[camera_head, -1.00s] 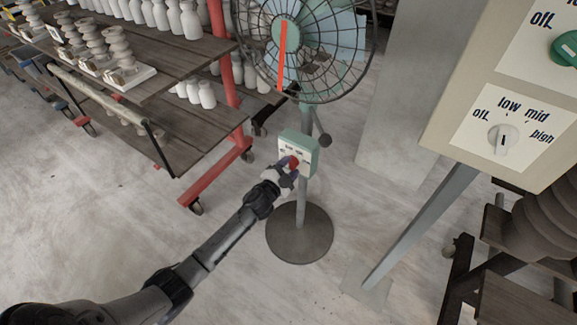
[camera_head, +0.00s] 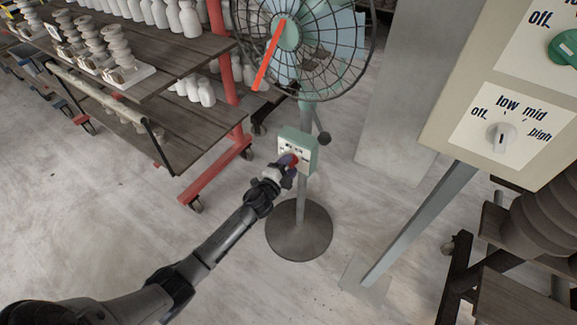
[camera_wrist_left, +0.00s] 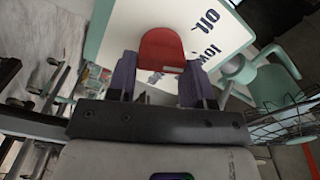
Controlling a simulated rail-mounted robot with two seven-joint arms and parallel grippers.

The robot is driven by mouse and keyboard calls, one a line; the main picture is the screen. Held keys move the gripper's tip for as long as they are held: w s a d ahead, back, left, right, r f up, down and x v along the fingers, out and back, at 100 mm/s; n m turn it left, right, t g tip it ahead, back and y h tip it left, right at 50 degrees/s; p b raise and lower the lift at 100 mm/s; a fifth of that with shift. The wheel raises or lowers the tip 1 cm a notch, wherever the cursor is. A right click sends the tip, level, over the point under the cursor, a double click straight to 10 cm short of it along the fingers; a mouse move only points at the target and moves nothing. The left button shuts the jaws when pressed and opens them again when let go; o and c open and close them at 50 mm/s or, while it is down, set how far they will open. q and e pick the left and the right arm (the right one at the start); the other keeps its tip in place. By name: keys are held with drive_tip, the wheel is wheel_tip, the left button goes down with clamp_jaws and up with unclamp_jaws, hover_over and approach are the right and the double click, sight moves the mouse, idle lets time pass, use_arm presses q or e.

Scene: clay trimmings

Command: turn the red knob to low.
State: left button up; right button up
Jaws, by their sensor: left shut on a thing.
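The red knob (camera_head: 293,159) is on the front of the green control box (camera_head: 310,152) on the fan's stand. In the left wrist view the red knob (camera_wrist_left: 162,46) stands between my two fingers, against a white plate with "off" and "low" labels that look turned over. My left gripper (camera_head: 287,163) is shut on the knob; it also shows in the left wrist view (camera_wrist_left: 160,82). The fingers hide part of the plate, and I cannot tell which label the knob points at. My right gripper is not in view.
The caged fan (camera_head: 300,45) with an orange stripe stands on a round base (camera_head: 299,232). A panel at right has a white knob (camera_head: 501,137) and a green knob (camera_head: 565,47). Shelves of pottery (camera_head: 150,70) stand at left. The floor in front is clear.

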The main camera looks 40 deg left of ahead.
use_arm(q)
drive_tip(key=o, duration=0.9)
drive_tip(key=shift+s+d+p, duration=0.25)
drive_tip(key=shift+s+p, duration=0.4)
drive_tip(key=shift+s, duration=1.65)
drive_tip(key=shift+s+d+p, duration=0.3)
drive_tip(key=shift+s+p, duration=0.3)
drive_tip(key=shift+s, duration=1.7)
drive_tip(key=shift+s+d+p, duration=0.25)
drive_tip(key=shift+s+p, duration=0.4)
drive_tip(key=shift+s, duration=1.65)
drive_tip(key=shift+a, duration=0.1)
